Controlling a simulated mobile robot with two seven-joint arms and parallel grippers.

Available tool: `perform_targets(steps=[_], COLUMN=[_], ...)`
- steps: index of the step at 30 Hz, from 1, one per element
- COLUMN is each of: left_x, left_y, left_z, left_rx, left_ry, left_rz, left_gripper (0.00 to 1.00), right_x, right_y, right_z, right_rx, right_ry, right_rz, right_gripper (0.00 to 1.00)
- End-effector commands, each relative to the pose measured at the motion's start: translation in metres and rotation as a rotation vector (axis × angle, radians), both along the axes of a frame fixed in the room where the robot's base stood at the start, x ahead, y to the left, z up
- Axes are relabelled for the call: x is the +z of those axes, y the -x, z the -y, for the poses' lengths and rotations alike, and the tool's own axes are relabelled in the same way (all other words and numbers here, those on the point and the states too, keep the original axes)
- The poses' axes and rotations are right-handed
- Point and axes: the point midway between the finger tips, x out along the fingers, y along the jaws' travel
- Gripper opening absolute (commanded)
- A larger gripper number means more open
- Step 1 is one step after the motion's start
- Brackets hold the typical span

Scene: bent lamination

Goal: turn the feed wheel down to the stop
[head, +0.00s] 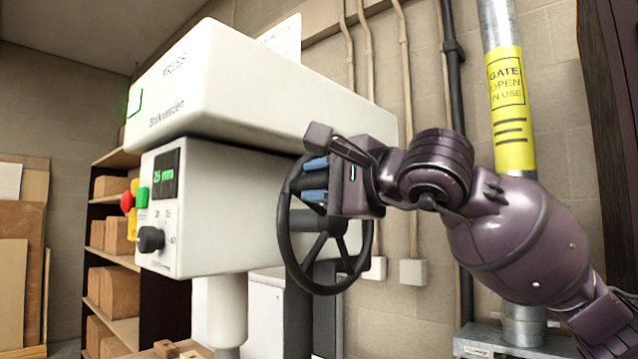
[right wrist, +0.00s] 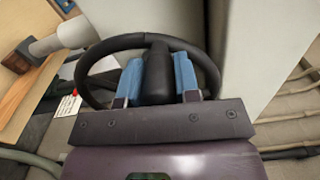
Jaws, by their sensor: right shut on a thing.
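The feed wheel (head: 334,228) is a black spoked handwheel on the right side of the white press. Its rim (right wrist: 105,46) also arches across the right wrist view. My right gripper (head: 314,180) is at the upper part of the wheel. Its blue-padded fingers (right wrist: 158,80) are shut on the wheel's black handle (right wrist: 157,72), one pad on each side. The press's green display (head: 166,175) seems to read 25 mm. The stop cannot be made out. My left gripper is not in view.
The press head (head: 230,85) is above and left of the wheel. Its front has a red button (head: 127,201), a green button (head: 142,197) and a black knob (head: 150,239). Pipes and a yellow-labelled post (head: 510,100) stand behind my right arm. Shelves (head: 110,235) stand at left.

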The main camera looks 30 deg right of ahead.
Motion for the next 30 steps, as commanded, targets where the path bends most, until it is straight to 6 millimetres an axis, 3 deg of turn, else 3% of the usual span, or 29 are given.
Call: perform_targets(steps=[6, 7, 12, 23, 30], left_x=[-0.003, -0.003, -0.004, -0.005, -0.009], left_y=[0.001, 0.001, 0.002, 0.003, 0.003], left_z=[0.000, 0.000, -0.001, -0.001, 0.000], left_rx=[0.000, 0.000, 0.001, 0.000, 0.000], left_ry=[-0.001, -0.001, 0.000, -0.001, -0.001], left_rz=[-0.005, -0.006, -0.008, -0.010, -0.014], left_gripper=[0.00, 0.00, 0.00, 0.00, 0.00], right_x=[-0.008, -0.008, -0.007, -0.004, -0.006], right_y=[-0.001, -0.001, -0.001, 0.004, 0.036], right_z=[-0.003, -0.003, -0.002, 0.001, 0.016], right_rx=[0.005, 0.005, 0.004, 0.002, -0.001], right_ry=[0.009, 0.009, 0.006, 0.003, 0.006], right_rz=[-0.013, -0.014, -0.012, -0.007, -0.007], right_gripper=[0.00, 0.33, 0.55, 0.55, 0.55])
